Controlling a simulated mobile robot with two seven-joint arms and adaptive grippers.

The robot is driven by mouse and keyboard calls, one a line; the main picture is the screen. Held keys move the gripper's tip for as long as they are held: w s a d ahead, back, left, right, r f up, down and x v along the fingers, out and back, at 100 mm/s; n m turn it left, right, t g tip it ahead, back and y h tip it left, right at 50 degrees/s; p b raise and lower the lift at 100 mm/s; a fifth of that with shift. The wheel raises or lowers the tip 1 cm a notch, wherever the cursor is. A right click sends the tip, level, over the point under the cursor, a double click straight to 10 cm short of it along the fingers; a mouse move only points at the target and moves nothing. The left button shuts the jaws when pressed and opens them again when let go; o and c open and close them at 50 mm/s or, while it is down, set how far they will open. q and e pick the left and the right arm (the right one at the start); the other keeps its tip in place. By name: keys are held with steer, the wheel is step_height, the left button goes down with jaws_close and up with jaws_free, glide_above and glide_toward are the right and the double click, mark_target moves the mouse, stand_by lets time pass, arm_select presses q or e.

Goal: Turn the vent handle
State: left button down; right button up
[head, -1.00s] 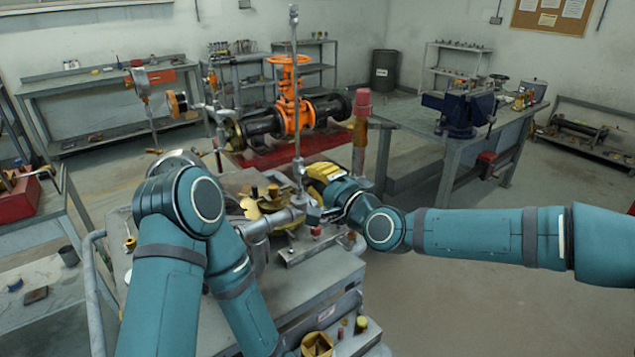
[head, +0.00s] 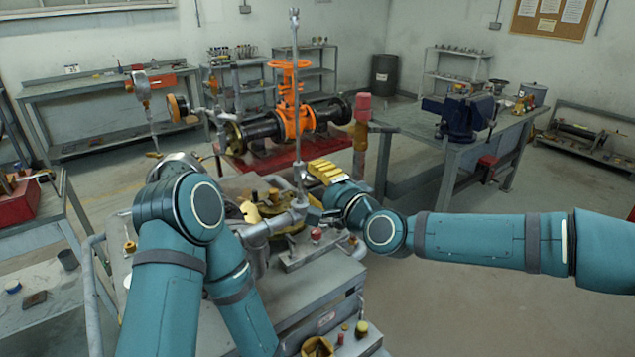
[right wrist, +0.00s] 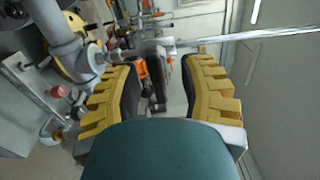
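A thin upright metal rod (head: 296,110) rises from a grey pipe fitting (head: 272,226) on the cart in the head view. I cannot tell for sure which part is the vent handle. My right gripper (head: 314,192) is just right of the rod's lower end, its yellow-padded fingers apart. In the right wrist view the right gripper (right wrist: 158,82) is open, and the rod (right wrist: 250,35) crosses beyond the fingertips. A dark grey piece (right wrist: 151,49) shows in the gap; contact is not visible. My left gripper is hidden behind its own arm in the head view.
A grey cart (head: 315,285) carries the pipework, with a red-capped post (head: 362,115) behind my right wrist. An orange gate valve (head: 290,100) stands farther back. A workbench with a blue vise (head: 458,117) is at the right. Open floor lies at the lower right.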

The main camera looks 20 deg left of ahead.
steer(key=shift+d, duration=0.1)
steer(key=v, duration=1.2)
steer(key=s+d+f+n+g+h, duration=0.1)
steer(key=s+d+f+g+h, duration=0.15)
steer(key=f, duration=1.15)
steer(key=s+d+f+n+g+h, duration=0.2)
steer(key=f+h, duration=0.1)
steer(key=f, duration=1)
steer(key=s+d+f+n+g+h, duration=0.1)
steer(key=s+d+f+g+h, duration=0.1)
steer(key=s+d+f, duration=0.4)
steer(key=s+d+f+n+g+h, duration=0.2)
steer(key=s+d+f, duration=0.3)
steer(key=f, duration=0.4)
steer(key=shift+s+d+f+g+h, duration=0.3)
steer(key=shift+s+d+g+h, duration=0.1)
steer(key=shift+s+g+h, duration=0.1)
